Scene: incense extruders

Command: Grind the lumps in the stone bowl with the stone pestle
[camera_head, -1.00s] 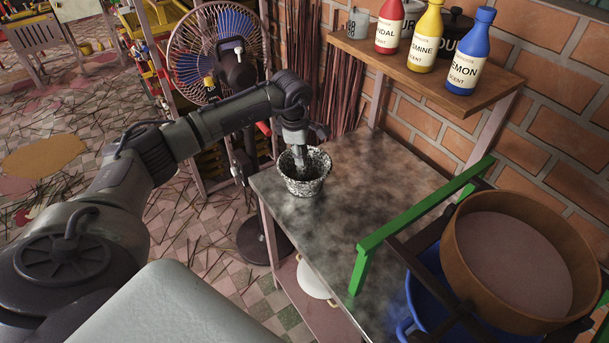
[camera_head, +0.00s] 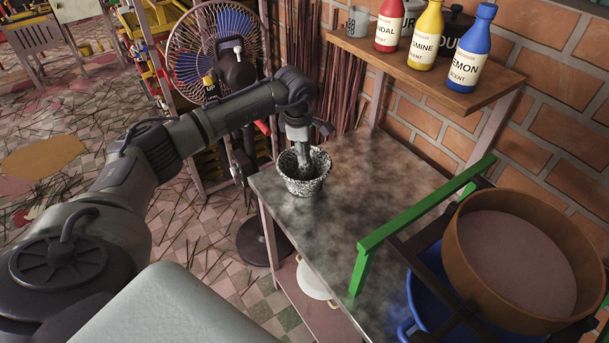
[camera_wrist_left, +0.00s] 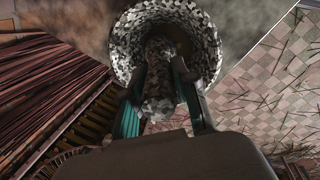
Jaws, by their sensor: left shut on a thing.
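The speckled black-and-white stone bowl (camera_head: 304,184) stands upright on the table near its left edge. It also shows in the left wrist view (camera_wrist_left: 200,22), straight ahead of the fingers. My left gripper (camera_head: 301,146) points down over the bowl. In the left wrist view its two fingers (camera_wrist_left: 160,90) are closed around the speckled stone pestle (camera_wrist_left: 160,108). The pestle's lower end reaches into the bowl. The lumps cannot be told apart inside the dark bowl; the gripper and pestle hide part of it. My right gripper is not in view.
The grey tabletop (camera_head: 375,195) is clear right of the bowl. A green rail (camera_head: 420,215) and a large round sieve (camera_head: 525,250) stand further right. Scent bottles (camera_head: 427,38) stand on a wooden shelf (camera_head: 440,68) above. A fan (camera_head: 215,55) is at the back left.

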